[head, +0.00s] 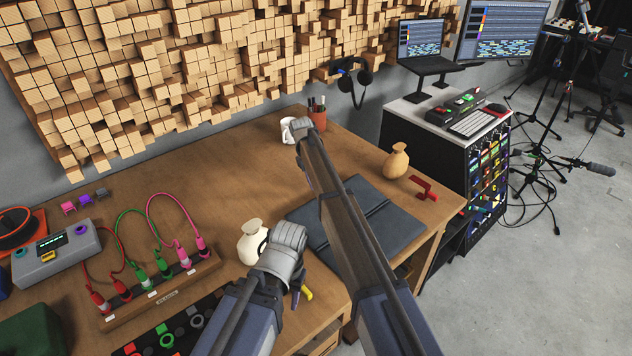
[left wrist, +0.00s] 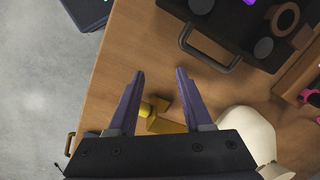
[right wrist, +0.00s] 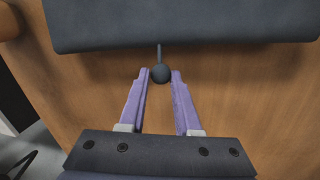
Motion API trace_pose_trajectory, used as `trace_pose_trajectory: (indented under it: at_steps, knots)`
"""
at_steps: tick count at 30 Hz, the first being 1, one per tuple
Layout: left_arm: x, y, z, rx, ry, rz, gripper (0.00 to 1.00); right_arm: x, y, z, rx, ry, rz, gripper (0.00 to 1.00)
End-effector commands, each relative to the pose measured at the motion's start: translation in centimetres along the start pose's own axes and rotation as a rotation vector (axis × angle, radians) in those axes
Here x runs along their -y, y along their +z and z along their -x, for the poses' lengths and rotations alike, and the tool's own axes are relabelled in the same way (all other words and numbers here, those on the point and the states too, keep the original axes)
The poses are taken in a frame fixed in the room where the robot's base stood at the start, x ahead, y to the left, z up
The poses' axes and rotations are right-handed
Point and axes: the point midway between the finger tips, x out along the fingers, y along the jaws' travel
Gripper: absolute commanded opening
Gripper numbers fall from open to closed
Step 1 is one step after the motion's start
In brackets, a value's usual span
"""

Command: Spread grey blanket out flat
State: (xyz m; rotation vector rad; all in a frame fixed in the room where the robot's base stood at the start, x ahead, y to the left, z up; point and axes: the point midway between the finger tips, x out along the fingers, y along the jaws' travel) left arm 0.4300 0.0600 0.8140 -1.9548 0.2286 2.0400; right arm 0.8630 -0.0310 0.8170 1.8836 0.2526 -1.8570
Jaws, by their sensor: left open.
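The grey blanket (head: 385,218) lies folded on the right part of the workbench, partly behind my right arm. In the right wrist view its thick edge (right wrist: 180,22) crosses the top, with a dark ball on a short cord (right wrist: 160,74) hanging from it. My right gripper (right wrist: 160,75) has its fingers closed in on both sides of that ball. It is hidden in the head view. My left gripper (head: 299,298) is open and empty over the bench's front edge, apart from the blanket. It also shows in the left wrist view (left wrist: 159,72).
A yellow piece (left wrist: 165,120) lies near my left fingers, beside a cream vase (head: 252,242). A tan vase (head: 396,162) and a red piece (head: 425,189) stand beyond the blanket. A cable board (head: 165,292) and a handled dark tray (left wrist: 215,62) are at the left.

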Motion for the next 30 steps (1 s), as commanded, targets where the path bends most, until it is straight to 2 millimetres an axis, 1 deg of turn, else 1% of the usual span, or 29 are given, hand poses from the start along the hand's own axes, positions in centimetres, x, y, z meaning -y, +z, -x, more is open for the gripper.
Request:
trace_pose_trajectory:
  at_steps: [1, 6, 8, 16, 20, 26, 30]
  knots:
    - [0.0, 0.0, 0.0, 0.0, 0.0, 0.0, 0.5, 0.0, -0.1, 0.0, -0.001, 0.0, 0.0, 0.37]
    - [0.0, 0.0, 0.0, 0.0, 0.0, 0.0, 0.5, 0.0, 0.0, 0.0, 0.0, 0.0, 0.0, 0.56]
    - [0.0, 0.0, 0.0, 0.0, 0.0, 0.0, 0.5, 0.0, 0.0, 0.0, 0.0, 0.0, 0.0, 0.61]
    - [0.0, 0.0, 0.1, 0.0, 0.0, 0.0, 0.5, 0.0, 0.0, 0.1, 0.001, 0.0, 0.0, 0.61]
    - [0.1, 0.0, 0.6, 0.0, 0.0, 0.0, 0.5, 0.0, 0.0, 0.6, 0.001, 0.0, 0.0, 0.61]
    - [0.2, 0.1, 2.3, 0.0, 0.0, 0.0, 0.5, -0.1, 0.0, 2.4, 0.001, 0.0, 0.001, 0.61]
    - [0.4, 0.2, 4.1, 0.0, 0.0, 0.0, 0.5, -0.1, 0.0, 4.2, 0.001, 0.0, 0.001, 0.61]
